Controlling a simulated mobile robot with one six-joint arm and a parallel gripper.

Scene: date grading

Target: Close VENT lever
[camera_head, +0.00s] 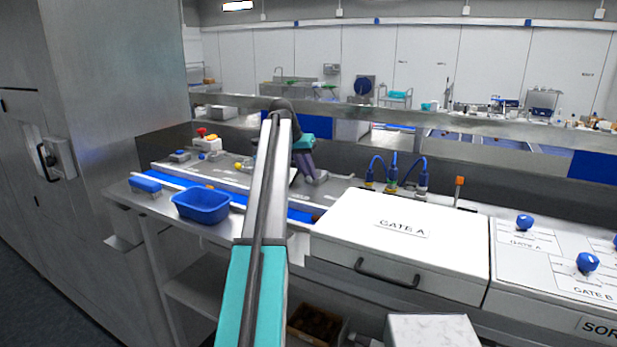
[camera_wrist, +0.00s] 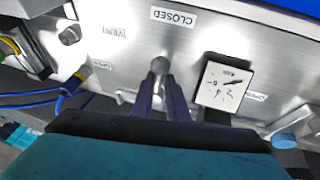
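In the wrist view a silver round-ended lever (camera_wrist: 160,65) stands out from a brushed metal panel (camera_wrist: 135,55). In the head view my gripper (camera_head: 318,178) is low over the far part of the bench, and the lever cannot be made out.
A square gauge (camera_wrist: 224,84) is close to the right of my fingers. Blue cables (camera_wrist: 45,100) run at the left of the wrist view. In the head view a blue bin (camera_head: 202,206) and the white GATE A box (camera_head: 400,240) flank my arm.

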